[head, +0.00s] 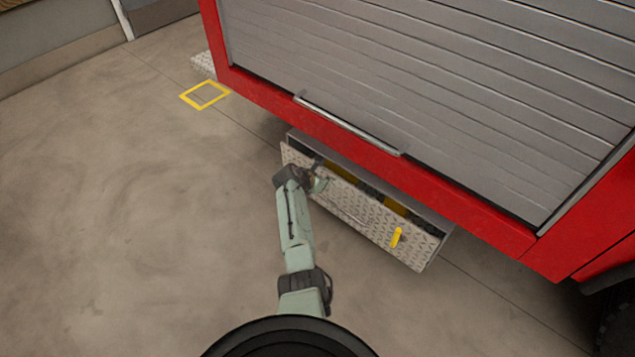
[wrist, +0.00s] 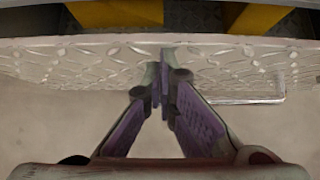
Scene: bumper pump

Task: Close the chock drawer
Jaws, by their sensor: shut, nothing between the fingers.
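The chock drawer (head: 375,220) stands out from under the red truck body, with its diamond-plate front toward me. It is partly open, and yellow chocks (head: 396,207) show inside behind the front. In the wrist view the drawer front (wrist: 60,62) crosses the picture, with yellow chocks (wrist: 115,13) beyond its top edge. My gripper (head: 318,184) is at the left part of the drawer front. In the wrist view its fingers (wrist: 162,85) are shut together and empty, with the tips at the plate; I cannot tell whether they touch it. A metal handle (wrist: 245,99) is to their right.
The red truck body (head: 450,195) with a grey roller shutter (head: 430,90) overhangs the drawer. A yellow tag (head: 396,238) is on the drawer front's right part. A yellow floor square (head: 205,95) lies at upper left. The concrete floor (head: 130,220) to the left is clear.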

